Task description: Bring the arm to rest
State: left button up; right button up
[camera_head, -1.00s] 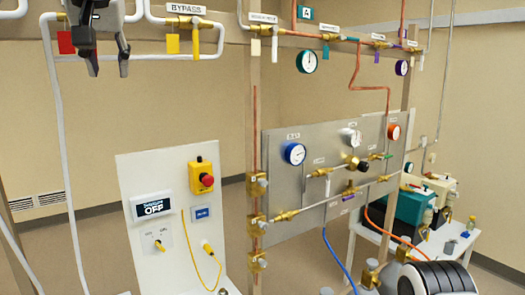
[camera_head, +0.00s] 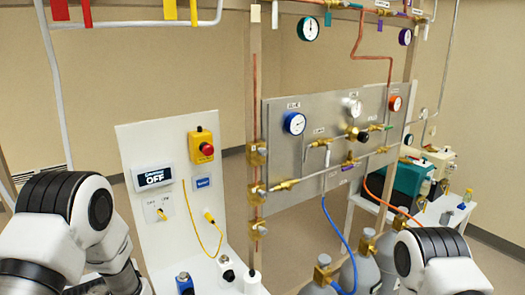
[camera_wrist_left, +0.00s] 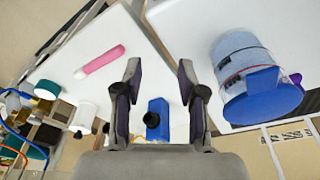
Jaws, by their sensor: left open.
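My left gripper (camera_wrist_left: 160,70) is open and empty in the left wrist view, above a white tabletop (camera_wrist_left: 135,25). A blue bottle with a black cap (camera_wrist_left: 157,108) shows between and below the fingers, apart from them as far as I can tell. In the head view my left arm (camera_head: 65,225) is low at the left, and its gripper is out of frame. My right arm (camera_head: 440,262) is at the lower right, with its gripper also out of frame.
In the head view are a white board with a red button (camera_head: 208,149), a metal gauge panel (camera_head: 280,112) and grey gas cylinders (camera_head: 387,255).

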pick_arm(q)
jog(key=s+f+g, duration=0.1)
jog(key=s+f, duration=0.3)
jog(key=s, duration=0.8)
jog(key=s+f+g, duration=0.1)
jog(key=s+f, duration=0.2)
jog(key=s, duration=1)
notch_tip(320, 180, down, 11)
jog(key=s+b, duration=0.1)
jog(key=b, duration=0.9)
jog(key=shift+s+a+r, duration=0.15)
jog(key=shift+s, duration=0.05)
